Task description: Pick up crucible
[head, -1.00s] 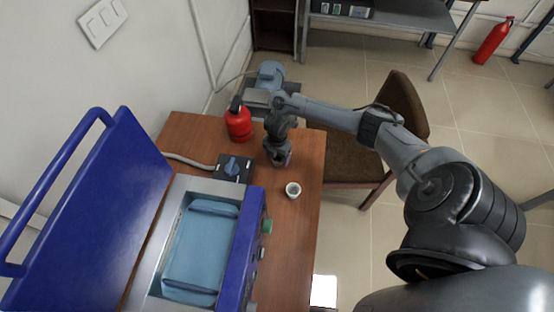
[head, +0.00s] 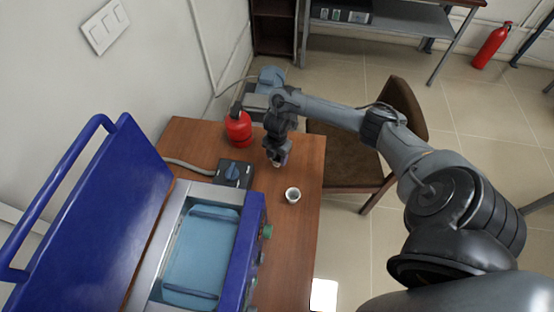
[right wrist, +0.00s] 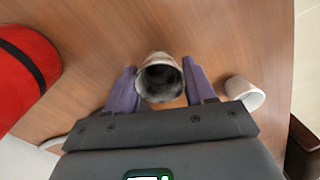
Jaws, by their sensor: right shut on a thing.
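A white crucible (right wrist: 160,78) with a dark inside sits between the two fingers of my right gripper (right wrist: 160,88) in the right wrist view. The gripper is shut on it. In the head view my right gripper (head: 277,160) is at the wooden table, and the held crucible is mostly hidden beneath it. I cannot tell whether it touches the table. A second white crucible (head: 292,195) stands upright on the table, nearer the front, apart from the gripper; it also shows in the right wrist view (right wrist: 245,92). My left gripper is out of view.
A red bottle (head: 239,129) stands left of the gripper. A blue muffle furnace (head: 230,250) with its lid (head: 90,220) raised takes up the left of the table (head: 300,235). A dark control box (head: 235,172) lies behind it. A brown chair (head: 345,155) is on the right.

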